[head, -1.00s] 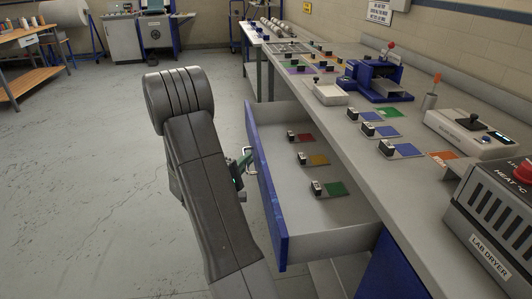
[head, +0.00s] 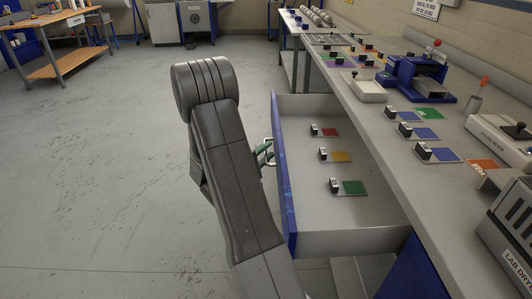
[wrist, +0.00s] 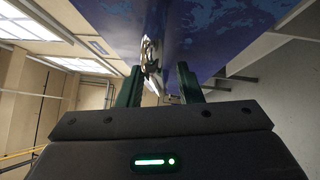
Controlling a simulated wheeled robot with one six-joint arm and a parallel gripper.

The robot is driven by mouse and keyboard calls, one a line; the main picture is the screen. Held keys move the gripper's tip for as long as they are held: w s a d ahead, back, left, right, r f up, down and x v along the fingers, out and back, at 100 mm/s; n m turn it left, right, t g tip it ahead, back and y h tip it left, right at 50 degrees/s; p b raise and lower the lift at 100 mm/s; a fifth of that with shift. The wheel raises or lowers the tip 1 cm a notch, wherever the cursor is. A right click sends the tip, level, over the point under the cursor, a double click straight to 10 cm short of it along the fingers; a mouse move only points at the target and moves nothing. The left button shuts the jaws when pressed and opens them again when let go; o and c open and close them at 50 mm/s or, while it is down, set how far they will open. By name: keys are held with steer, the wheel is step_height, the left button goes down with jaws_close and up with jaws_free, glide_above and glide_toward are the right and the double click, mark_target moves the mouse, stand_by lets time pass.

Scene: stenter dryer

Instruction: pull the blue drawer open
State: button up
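The blue drawer (head: 284,190) under the counter stands well open, its blue front out over the floor and its pale inside showing. Its metal handle (head: 269,143) is on the outer face of the front; the handle (wrist: 149,58) also shows in the wrist view. My gripper (head: 262,153) is at the handle, mostly hidden behind my arm in the head view. In the wrist view its two green fingers (wrist: 160,82) stand apart, with the handle near the left fingertip. I see no firm closing of the fingers on it.
The drawer holds red, yellow and green swatches (head: 353,187) with small black-and-white blocks. The counter (head: 385,143) carries more swatches, a blue press (head: 418,75) and a lab dryer (head: 512,235). The floor (head: 110,190) to the left is clear.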

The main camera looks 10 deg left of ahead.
steer(key=p+v, duration=0.1)
steer(key=v, duration=1.2)
steer(key=shift+s, duration=0.35)
steer(key=shift+a, duration=0.1)
steer(key=b+x, duration=0.1)
steer(key=x, duration=1.3)
steer(key=shift+a, duration=0.1)
